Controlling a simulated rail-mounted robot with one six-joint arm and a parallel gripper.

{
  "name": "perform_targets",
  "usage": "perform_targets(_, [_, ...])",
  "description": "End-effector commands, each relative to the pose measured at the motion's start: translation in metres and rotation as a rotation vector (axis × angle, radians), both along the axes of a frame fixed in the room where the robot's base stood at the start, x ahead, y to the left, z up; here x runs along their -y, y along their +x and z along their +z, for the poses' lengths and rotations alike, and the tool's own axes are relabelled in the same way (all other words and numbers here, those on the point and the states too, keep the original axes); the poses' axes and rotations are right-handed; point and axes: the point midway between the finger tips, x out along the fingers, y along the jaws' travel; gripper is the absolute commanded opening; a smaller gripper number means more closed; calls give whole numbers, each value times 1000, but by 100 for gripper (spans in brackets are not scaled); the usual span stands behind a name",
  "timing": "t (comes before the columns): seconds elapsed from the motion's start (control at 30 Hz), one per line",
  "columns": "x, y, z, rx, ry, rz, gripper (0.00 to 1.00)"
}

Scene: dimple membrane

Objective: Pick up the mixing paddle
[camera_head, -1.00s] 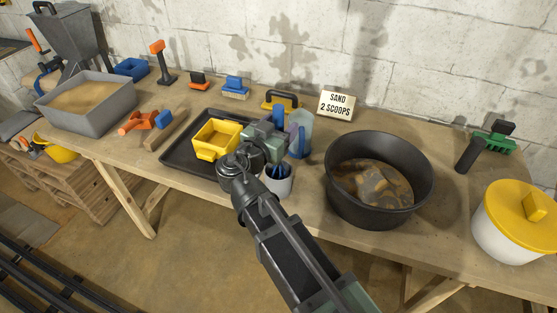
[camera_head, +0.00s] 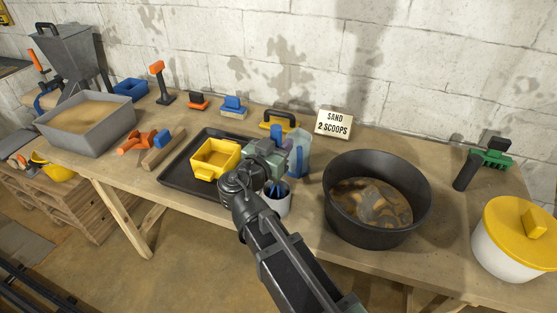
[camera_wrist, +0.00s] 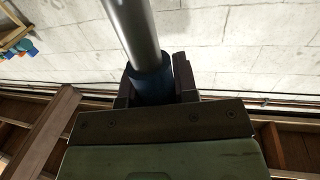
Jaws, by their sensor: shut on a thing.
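My gripper (camera_wrist: 156,92) is shut on the blue grip (camera_wrist: 152,86) of a tool with a shiny metal shaft (camera_wrist: 133,28), which I take to be the mixing paddle. The shaft rises out of the top of the wrist view, so its far end is hidden there. In the head view my gripper is over the table, just behind a white cup (camera_head: 277,206) and right of the yellow tub (camera_head: 214,158). My arm hides most of the held tool in that view.
Blue-handled tools stand in the cup. A translucent blue container (camera_head: 300,150) is close on the right of my gripper. A large black pan (camera_head: 340,222) with brown mix stands farther right, then a white bucket (camera_head: 500,245) with yellow lid. A black tray (camera_head: 182,176) lies left.

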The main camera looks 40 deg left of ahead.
Motion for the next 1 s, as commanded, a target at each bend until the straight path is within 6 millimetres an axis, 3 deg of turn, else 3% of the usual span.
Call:
perform_targets(0.27, [0, 0, 28, 0, 0, 0, 0])
perform_targets(0.47, [0, 0, 75, 0, 0, 0, 0])
perform_targets(0.8, [0, 0, 180, 0, 0, 0, 0])
perform_targets(1.0, [0, 0, 202, 0, 0, 0, 0])
